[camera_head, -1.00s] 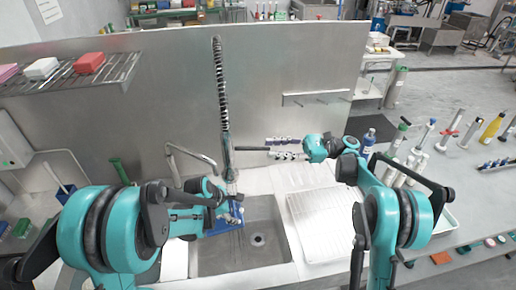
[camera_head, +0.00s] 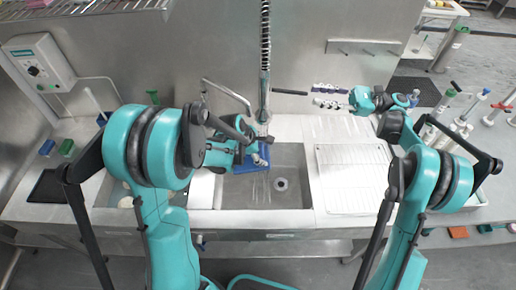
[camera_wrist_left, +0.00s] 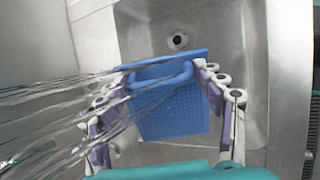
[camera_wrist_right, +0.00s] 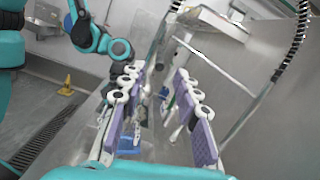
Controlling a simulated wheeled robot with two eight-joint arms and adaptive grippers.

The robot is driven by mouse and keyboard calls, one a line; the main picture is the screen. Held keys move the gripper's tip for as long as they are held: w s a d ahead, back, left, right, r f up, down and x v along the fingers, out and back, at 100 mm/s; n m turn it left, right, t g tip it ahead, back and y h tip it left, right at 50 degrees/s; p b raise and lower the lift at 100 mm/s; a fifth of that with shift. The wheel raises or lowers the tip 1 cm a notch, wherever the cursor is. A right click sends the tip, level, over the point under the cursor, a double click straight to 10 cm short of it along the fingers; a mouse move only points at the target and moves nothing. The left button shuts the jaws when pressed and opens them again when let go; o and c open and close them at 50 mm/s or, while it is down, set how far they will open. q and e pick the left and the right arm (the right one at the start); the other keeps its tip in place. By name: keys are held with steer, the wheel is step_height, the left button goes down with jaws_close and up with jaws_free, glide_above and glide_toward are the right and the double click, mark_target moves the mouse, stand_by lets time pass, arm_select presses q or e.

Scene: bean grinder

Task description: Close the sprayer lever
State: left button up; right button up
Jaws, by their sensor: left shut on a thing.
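The sprayer hangs on a spring hose (camera_head: 265,48) over the sink. Its head (camera_head: 263,118) points down, and water streams run below it. A dark horizontal bar (camera_head: 290,92), apparently the sprayer lever, sticks out to the right of the hose. My right gripper (camera_head: 316,95) is open and level with the bar's right end; contact cannot be told. It also shows in the right wrist view (camera_wrist_right: 160,76). My left gripper (camera_head: 258,150) is shut on a blue perforated part (camera_wrist_left: 175,112) under the sprayer. Water streams cross the left wrist view.
The metal sink (camera_head: 290,165) has a drain (camera_head: 280,184). A ribbed drainboard (camera_head: 352,180) lies to its right. A curved tap (camera_head: 228,88) stands at the left behind the sink. Several bottles and tools stand on the right counter. A steel back wall rises behind.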

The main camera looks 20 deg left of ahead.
mark_target(290, 92)
steer(key=c, duration=0.5)
steer(key=shift+s+d+f+m, duration=0.1)
steer(key=shift+f+m, duration=0.3)
jaws_close()
steer(key=s+d+f+m+t+y, duration=0.2)
steer(key=s+d+f+m+y, duration=0.15)
steer(key=f+m, duration=0.5)
steer(key=a+r+m, duration=0.1)
steer(key=a+r, duration=0.7)
steer(key=a, duration=0.1)
steer(key=shift+w+a+m+h, duration=0.25)
steer(key=shift+m+h, duration=0.1)
